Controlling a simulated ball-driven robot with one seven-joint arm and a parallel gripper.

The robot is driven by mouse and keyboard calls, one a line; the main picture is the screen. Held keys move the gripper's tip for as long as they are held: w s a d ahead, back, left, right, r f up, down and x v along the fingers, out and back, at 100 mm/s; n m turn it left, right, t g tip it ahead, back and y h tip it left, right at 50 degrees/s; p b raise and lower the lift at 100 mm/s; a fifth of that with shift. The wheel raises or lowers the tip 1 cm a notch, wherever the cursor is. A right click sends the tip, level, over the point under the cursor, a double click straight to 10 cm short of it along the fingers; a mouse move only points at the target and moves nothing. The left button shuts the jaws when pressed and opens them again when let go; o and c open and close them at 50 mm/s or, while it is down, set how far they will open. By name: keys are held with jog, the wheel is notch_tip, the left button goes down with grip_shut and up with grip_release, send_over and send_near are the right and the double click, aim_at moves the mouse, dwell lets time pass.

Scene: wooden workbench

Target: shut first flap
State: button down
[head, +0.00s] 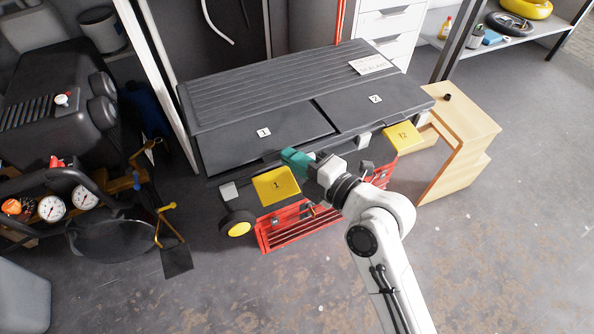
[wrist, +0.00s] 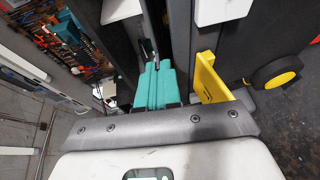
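The first flap (head: 235,140) is the dark panel marked 1 on the left of a black chest's top. A dark gap shows along its right side; I cannot tell whether it is fully down. The second flap (head: 375,112), marked 2, lies to its right. My gripper (head: 291,157), with teal fingers, is at the front edge of the first flap; contact is unclear. In the wrist view the fingers (wrist: 155,84) are together, with nothing visible between them. A yellow plate (head: 276,186) marked 1 hangs just below the gripper and also shows in the wrist view (wrist: 209,80).
Another yellow plate (head: 404,137) is at the chest's front right. A red slatted part (head: 285,234) and a yellow-hubbed wheel (head: 238,229) are low in front. A wooden stand (head: 462,140) is right of the chest, and a machine with gauges (head: 75,205) is left. Floor at right is clear.

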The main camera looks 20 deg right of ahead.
jog(key=shift+f+b, duration=1.1)
jog(key=shift+b, duration=0.55)
jog(key=shift+s+f, duration=0.1)
jog(key=shift+f, duration=0.15)
jog(key=c, duration=1.3)
grip_release()
jog(key=shift+c, duration=0.2)
jog(key=shift+r, duration=0.15)
